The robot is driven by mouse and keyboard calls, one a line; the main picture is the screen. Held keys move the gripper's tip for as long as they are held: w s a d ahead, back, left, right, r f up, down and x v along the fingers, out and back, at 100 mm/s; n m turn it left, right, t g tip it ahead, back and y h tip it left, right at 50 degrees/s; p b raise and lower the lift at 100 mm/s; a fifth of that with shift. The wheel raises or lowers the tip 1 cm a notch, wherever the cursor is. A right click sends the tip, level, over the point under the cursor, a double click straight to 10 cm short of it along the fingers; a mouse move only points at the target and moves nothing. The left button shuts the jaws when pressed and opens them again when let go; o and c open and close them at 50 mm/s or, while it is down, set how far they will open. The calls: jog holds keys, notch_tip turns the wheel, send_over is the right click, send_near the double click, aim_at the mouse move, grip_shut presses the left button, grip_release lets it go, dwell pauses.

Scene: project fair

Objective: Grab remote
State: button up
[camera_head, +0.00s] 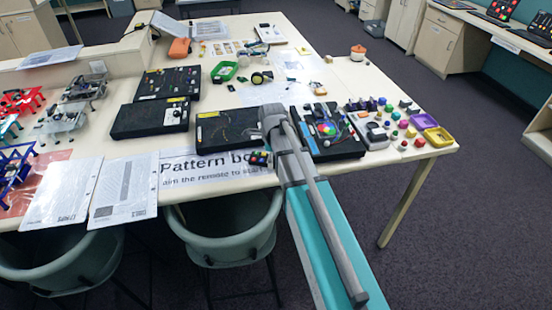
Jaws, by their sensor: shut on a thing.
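The remote (259,158) is a small dark block with red, green and yellow buttons. It shows just left of my grey arm, in front of the "Pattern bo…" sign near the table's front edge. My gripper (269,153) is at the remote's right side and is shut on it. The fingers are mostly hidden by my own arm, so their exact hold on the remote and its height above the table cannot be told.
Black boards (226,128) lie behind the remote. Another board (336,148) with a coloured disc is right of my arm. White sheets (124,190) lie left. Green chairs (222,240) stand at the front edge.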

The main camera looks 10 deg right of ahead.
jog(key=shift+r+p, duration=1.25)
jog(key=shift+r, duration=0.1)
jog(key=s+r+p, duration=0.9)
jog(key=s+r, duration=0.1)
jog(key=s, duration=0.4)
jog(key=shift+p, duration=0.4)
jog(key=shift+d, duration=0.1)
